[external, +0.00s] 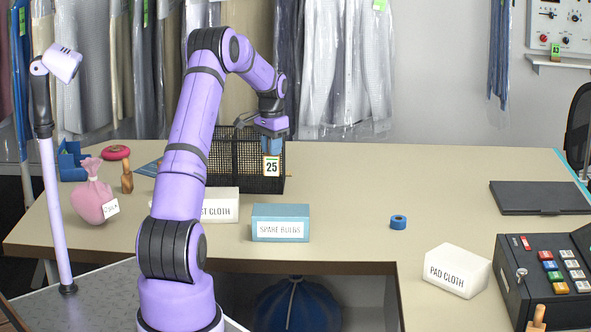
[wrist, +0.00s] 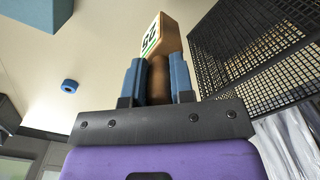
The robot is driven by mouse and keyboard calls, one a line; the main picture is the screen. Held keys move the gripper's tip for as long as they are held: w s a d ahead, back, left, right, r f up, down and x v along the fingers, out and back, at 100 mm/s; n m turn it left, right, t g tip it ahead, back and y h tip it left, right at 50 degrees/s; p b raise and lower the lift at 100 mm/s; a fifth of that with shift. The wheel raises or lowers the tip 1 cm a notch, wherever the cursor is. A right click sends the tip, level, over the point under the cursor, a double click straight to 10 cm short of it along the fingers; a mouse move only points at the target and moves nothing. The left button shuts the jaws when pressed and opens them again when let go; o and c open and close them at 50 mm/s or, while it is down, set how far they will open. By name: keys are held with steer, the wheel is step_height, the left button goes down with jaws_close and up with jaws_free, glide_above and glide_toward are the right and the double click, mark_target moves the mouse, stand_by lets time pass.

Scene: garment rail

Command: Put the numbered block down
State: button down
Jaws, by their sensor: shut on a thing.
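The numbered block (external: 271,167) shows a white label reading 25 in front of the right part of the black wire basket. My gripper (external: 271,144) points down from above and is shut on it. In the wrist view the block (wrist: 170,40) is brown and wooden, with its label seen at a slant. Its narrower part sits between the two blue fingers of my gripper (wrist: 158,75). The block looks held above the table; the gap beneath it is hard to judge.
The wire basket (external: 228,152) stands close beside the block. Nearer are the blue spare bulbs box (external: 280,210) and a white cloth box (external: 222,213), partly behind my arm. A blue tape roll (external: 398,222) lies to the right. The tabletop (external: 370,180) right of the basket is clear.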

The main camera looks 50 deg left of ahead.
steer(key=w+d+f+m, duration=0.2)
steer(key=d+m, duration=0.6)
steer(key=d, duration=3)
steer(key=s+d+f+m, duration=0.1)
steer(key=s+d+m, duration=0.4)
steer(key=s+d, duration=0.85)
steer(key=s+d+f+m, duration=0.2)
steer(key=s+d+m, duration=0.3)
steer(key=s+d, duration=0.8)
steer(key=shift+w+d+f, duration=0.8)
steer(key=shift+w+d, duration=1.1)
steer(key=shift+w, duration=0.8)
steer(key=shift+w+d+f, duration=0.8)
steer(key=shift+w+d, duration=1.15)
steer(key=shift+w, duration=0.8)
steer(key=shift+w+d+f, duration=0.8)
steer(key=shift+w+d, duration=1.1)
steer(key=shift+w, duration=0.8)
steer(key=shift+f, duration=0.1)
